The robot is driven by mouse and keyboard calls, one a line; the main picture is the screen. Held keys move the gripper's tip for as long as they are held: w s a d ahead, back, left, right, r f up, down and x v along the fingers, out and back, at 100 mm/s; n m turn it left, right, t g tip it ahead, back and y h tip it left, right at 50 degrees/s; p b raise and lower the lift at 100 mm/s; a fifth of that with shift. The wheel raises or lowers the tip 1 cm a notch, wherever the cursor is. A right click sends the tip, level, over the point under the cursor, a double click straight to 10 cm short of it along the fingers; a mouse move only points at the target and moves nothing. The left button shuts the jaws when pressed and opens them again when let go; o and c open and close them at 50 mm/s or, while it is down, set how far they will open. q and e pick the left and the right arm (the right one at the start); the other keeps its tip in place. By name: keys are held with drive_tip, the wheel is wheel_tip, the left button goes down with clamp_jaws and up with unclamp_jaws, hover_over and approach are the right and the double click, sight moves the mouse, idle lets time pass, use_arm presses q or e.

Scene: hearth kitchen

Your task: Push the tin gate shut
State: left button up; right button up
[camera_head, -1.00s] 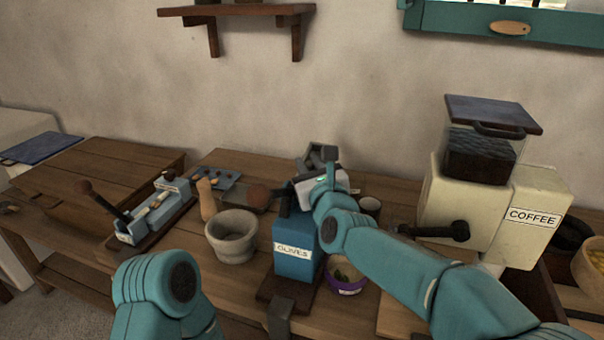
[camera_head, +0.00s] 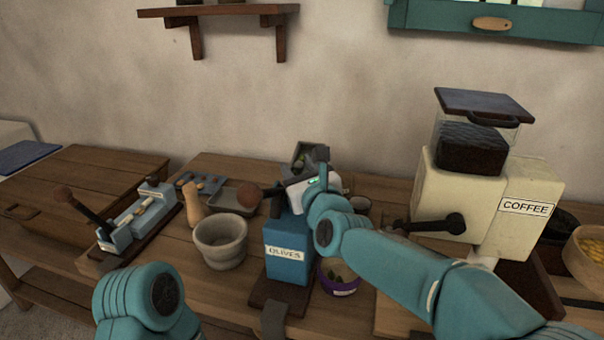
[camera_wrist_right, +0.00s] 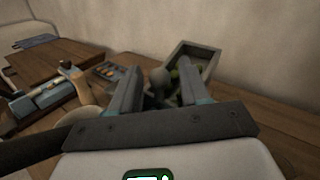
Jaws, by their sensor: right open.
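The blue box labelled OLIVES (camera_head: 287,252) stands upright on a dark base on the bench. A grey tin trough (camera_head: 309,153) with green olives in it shows behind my right gripper, above the box. My right gripper (camera_wrist_right: 157,88) is open, its two fingers pointing at the trough in the wrist view. A dark, blurred part shows between and behind the fingers. In the head view, my right wrist hides the fingertips and most of the box's top. I cannot make out the tin gate for certain, nor any contact with it. My left arm shows at lower left, its gripper out of frame.
A stone mortar (camera_head: 221,242) and a wooden pestle (camera_head: 192,202) stand left of the box. A purple-banded bowl (camera_head: 338,280) sits at its right foot. The cream COFFEE grinder (camera_head: 460,195) stands further right. A blue lever device (camera_head: 137,217) is at left.

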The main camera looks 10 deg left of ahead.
drive_tip(key=shift+s+d, duration=0.2)
drive_tip(key=shift+s, duration=0.2)
drive_tip(key=b+v, duration=0.3)
drive_tip(key=v, duration=0.8)
